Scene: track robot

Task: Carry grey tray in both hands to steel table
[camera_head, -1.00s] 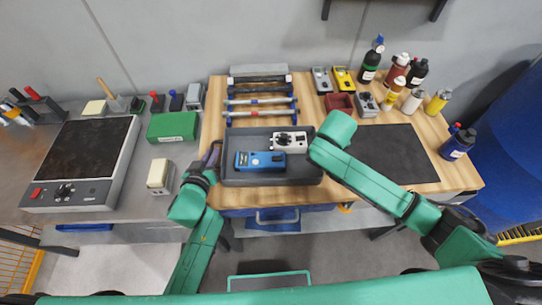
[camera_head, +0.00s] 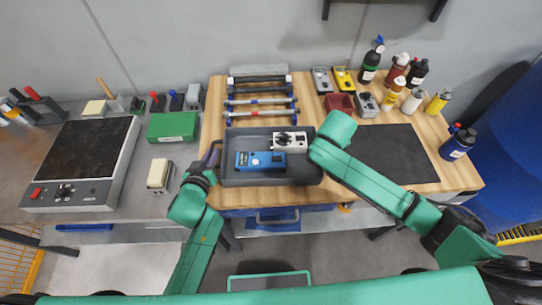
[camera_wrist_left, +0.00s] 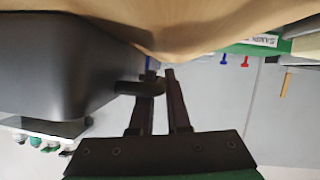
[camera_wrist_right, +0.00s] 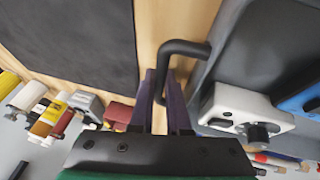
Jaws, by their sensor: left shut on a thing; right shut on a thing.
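The grey tray (camera_head: 240,180) is at the front left of the wooden-topped table, with a blue meter (camera_head: 260,161) and a white-and-grey device (camera_head: 290,141) in it. My left gripper (camera_head: 212,160) is shut on the handle at the tray's left end; the handle between its fingers shows in the left wrist view (camera_wrist_left: 150,88). My right gripper (camera_wrist_right: 165,85) is shut on the black handle at the other end; in the head view my right arm hides it. The steel table (camera_head: 130,220) stands to the left, with bare surface near its front right.
On the steel table are a hotplate (camera_head: 85,160), a green case (camera_head: 173,126) and a small cream-topped box (camera_head: 159,174). Rods on a rack (camera_head: 260,100) lie behind the tray. Several bottles (camera_head: 395,90) stand at the back right, beyond a dark mat (camera_head: 395,155).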

